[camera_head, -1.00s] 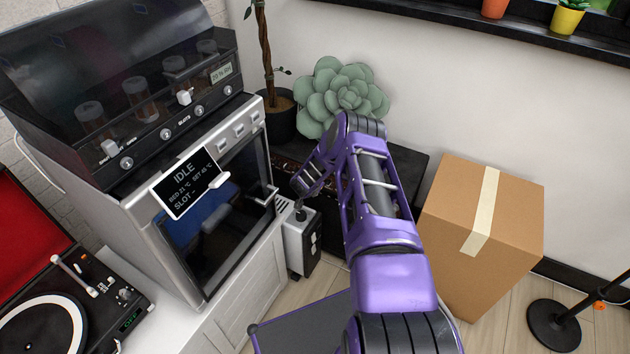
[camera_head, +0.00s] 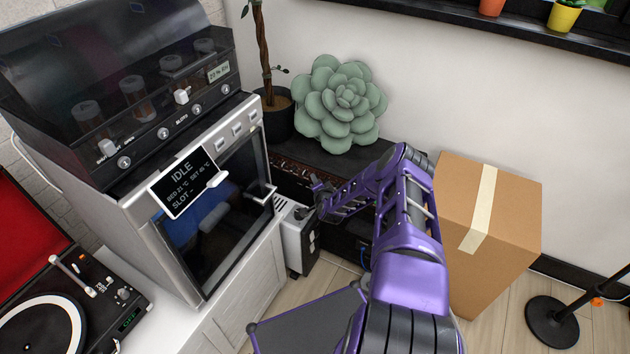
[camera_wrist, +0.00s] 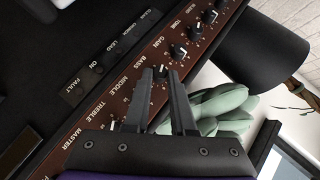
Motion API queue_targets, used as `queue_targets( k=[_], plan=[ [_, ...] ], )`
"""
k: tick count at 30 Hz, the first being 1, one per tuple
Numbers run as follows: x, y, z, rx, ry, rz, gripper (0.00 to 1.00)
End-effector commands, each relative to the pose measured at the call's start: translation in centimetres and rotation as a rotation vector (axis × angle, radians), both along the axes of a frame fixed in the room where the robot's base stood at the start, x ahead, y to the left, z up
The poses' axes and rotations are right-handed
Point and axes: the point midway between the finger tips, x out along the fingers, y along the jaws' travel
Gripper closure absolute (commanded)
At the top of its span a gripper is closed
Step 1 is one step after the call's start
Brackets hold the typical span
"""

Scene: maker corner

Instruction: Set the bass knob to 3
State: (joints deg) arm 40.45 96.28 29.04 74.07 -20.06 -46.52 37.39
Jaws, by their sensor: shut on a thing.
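The amplifier (camera_head: 400,165) is a black box against the wall, with a brown control panel (camera_head: 295,172) on its near side. In the wrist view the panel (camera_wrist: 210,42) runs diagonally, with printed labels and a row of small knobs. The bass knob (camera_wrist: 160,72), beside the BASS label, sits between my two dark fingertips. My gripper (camera_wrist: 160,74) is shut on it. Its pointer and the scale numbers are too small to read. In the head view my gripper (camera_head: 318,190) reaches the panel, and the knob is hidden.
A green succulent cushion (camera_head: 340,102) sits on the amplifier, beside a potted plant (camera_head: 280,110). A grey cabinet machine (camera_head: 190,225) stands to the left, with a small white box (camera_head: 297,240) beside it. A cardboard box (camera_head: 510,215) stands at the right.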

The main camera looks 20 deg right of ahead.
Motion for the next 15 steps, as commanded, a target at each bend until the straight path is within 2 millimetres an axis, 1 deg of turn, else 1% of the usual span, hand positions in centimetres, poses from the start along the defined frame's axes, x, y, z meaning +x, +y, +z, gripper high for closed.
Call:
queue_targets(
  k=[1,15],
  plan=[
    [-0.22,-0.11,-0.36,0.028,-0.034,-0.003,1.0],
    [-0.3,-0.05,-1.16,0.29,-0.376,0.004,1.0]
  ],
)
